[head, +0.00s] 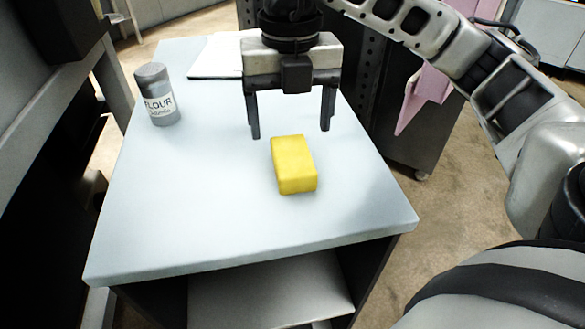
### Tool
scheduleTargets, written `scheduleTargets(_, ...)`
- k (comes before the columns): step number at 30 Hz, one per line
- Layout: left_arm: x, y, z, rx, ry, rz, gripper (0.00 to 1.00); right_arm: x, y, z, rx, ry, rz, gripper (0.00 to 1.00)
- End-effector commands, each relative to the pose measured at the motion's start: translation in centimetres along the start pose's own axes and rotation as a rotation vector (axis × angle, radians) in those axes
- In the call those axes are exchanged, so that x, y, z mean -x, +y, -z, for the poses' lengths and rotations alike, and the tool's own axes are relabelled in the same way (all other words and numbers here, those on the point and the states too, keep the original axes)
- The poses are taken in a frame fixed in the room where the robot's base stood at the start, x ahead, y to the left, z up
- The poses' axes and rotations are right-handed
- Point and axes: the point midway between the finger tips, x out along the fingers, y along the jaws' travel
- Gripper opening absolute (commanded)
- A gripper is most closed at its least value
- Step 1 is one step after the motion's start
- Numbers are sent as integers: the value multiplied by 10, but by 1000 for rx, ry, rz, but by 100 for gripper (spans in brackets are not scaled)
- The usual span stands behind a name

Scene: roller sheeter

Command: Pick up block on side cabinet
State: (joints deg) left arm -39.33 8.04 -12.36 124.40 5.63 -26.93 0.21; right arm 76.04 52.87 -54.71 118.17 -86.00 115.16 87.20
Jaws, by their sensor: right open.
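A yellow block (294,165) lies on the pale top of the side cabinet (200,215), right of its middle. My right gripper (291,132) hangs fingers down over the cabinet top, just behind the block in the picture. Its two fingers are spread apart with nothing between them. The gripper appears apart from the block; its exact height above the top is hard to tell. My left gripper is not in view.
A grey flour jar (157,95) stands at the back left of the cabinet top. A white flat sheet or board (213,58) lies at the back, partly hidden by my right gripper. A pink cloth (424,95) hangs behind my right arm. The front of the top is clear.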

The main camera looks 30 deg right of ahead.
Motion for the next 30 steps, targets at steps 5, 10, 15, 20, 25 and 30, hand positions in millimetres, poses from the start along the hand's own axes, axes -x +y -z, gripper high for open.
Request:
scheduleTargets(5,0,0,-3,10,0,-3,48,-23,0,0,-1,0,1,78)
scheduleTargets(10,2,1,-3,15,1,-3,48,-33,-1,-1,-1,0,1,78)
scheduleTargets(15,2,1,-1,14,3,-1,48,-58,-5,-5,-1,2,3,78)
scheduleTargets(20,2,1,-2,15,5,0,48,-76,-4,-5,0,0,1,78)
scheduleTargets(25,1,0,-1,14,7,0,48,-79,-3,-5,1,-1,-1,78)
scheduleTargets(30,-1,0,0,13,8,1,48,-78,-3,-5,0,-1,-1,59)
